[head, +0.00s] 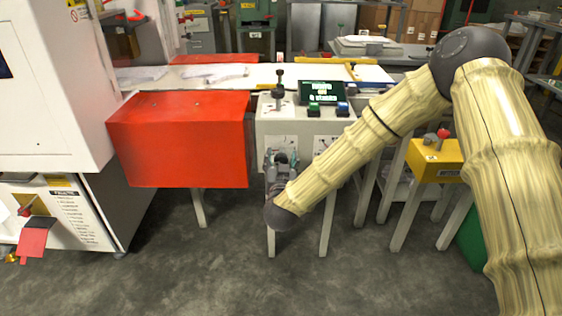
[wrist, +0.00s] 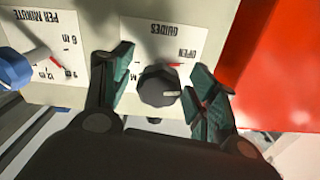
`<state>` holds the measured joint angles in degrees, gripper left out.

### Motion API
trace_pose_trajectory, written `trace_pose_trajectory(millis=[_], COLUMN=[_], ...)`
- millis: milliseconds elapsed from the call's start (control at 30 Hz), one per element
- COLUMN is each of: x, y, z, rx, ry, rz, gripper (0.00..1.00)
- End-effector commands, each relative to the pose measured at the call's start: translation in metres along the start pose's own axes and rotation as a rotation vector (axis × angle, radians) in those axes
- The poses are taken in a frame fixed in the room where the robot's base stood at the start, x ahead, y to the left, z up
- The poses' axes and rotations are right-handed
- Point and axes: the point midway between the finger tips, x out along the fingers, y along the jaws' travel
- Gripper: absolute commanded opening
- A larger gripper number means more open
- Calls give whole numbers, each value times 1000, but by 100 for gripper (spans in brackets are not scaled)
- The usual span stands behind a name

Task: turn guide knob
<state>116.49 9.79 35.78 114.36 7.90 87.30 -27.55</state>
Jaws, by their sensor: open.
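The guide knob (wrist: 157,86) is dark and round, with a pale pointer line toward the right of the wrist view. It sits on a white plate (wrist: 150,35) whose upside-down print reads GUIDES and OPEN, with a red mark near OPEN. My gripper (wrist: 160,62) is open, its green-padded fingers on either side of the knob. A gap shows on the left; the right finger is very close, and I cannot tell if it touches. In the head view my gripper (head: 281,160) is at the grey panel's front and hides the knob.
A blue knob (wrist: 14,68) on the PER MINUTE plate lies left in the wrist view. The red cover (head: 180,140) stands left of the panel. Above the panel are a black post knob (head: 278,92) and a display (head: 322,92). A yellow box (head: 436,160) stands right.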

Motion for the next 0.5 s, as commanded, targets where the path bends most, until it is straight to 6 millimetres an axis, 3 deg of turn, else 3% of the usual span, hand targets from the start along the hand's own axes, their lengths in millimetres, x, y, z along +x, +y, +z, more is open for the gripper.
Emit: trace_pose_trajectory(millis=[267,500], x=[1,1], y=[0,0], z=[0,0], rx=[0,0], ry=[0,0], rz=[0,0], gripper=[58,15])
